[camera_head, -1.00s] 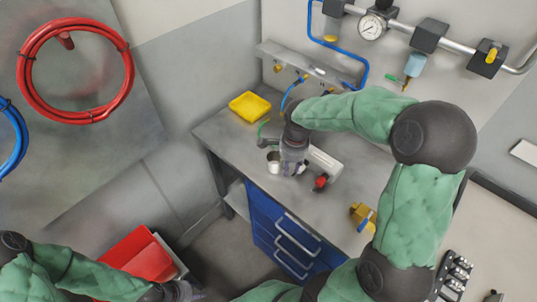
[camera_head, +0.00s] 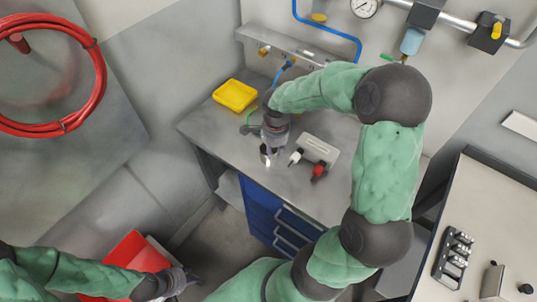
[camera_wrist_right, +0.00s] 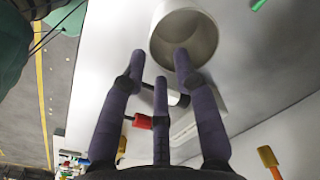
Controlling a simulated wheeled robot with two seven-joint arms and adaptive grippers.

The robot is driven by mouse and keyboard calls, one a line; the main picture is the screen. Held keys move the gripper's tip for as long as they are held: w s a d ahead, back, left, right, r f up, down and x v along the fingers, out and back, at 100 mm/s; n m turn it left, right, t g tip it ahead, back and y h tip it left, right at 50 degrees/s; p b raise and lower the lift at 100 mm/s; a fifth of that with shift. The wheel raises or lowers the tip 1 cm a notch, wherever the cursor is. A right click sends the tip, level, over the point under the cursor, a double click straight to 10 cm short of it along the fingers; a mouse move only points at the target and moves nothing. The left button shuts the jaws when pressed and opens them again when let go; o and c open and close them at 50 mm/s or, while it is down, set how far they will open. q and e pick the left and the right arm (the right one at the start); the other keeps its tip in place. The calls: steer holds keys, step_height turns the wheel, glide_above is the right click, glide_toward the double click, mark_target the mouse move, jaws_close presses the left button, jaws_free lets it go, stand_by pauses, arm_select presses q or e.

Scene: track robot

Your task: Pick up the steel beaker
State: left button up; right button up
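The steel beaker (camera_head: 264,153) stands on the grey workbench near its left front edge, partly hidden by my right gripper (camera_head: 271,146). In the right wrist view the beaker (camera_wrist_right: 186,12) shows its round open mouth just beyond my right gripper (camera_wrist_right: 158,66). The fingers are spread open and hold nothing. One fingertip overlaps the mouth, and the others lie outside the rim. I cannot tell whether any finger touches the beaker. My left gripper (camera_head: 187,279) is low at the left, near a red bin, away from the bench; its finger state is unclear.
The workbench (camera_head: 222,137) also holds a yellow tray (camera_head: 235,95) behind the beaker. A pale block (camera_head: 318,149) and a red-ended item (camera_head: 319,171) lie to the right. The red bin (camera_head: 138,254) is at the lower left. Wall pipes and a gauge (camera_head: 364,7) are behind.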

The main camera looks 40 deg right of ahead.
mark_target(273, 163)
step_height(273, 163, down, 5)
steer(key=shift+w+a+r+b, duration=0.1)
steer(key=shift+w+b, duration=0.05)
steer(key=shift+b, duration=0.35)
jaws_close()
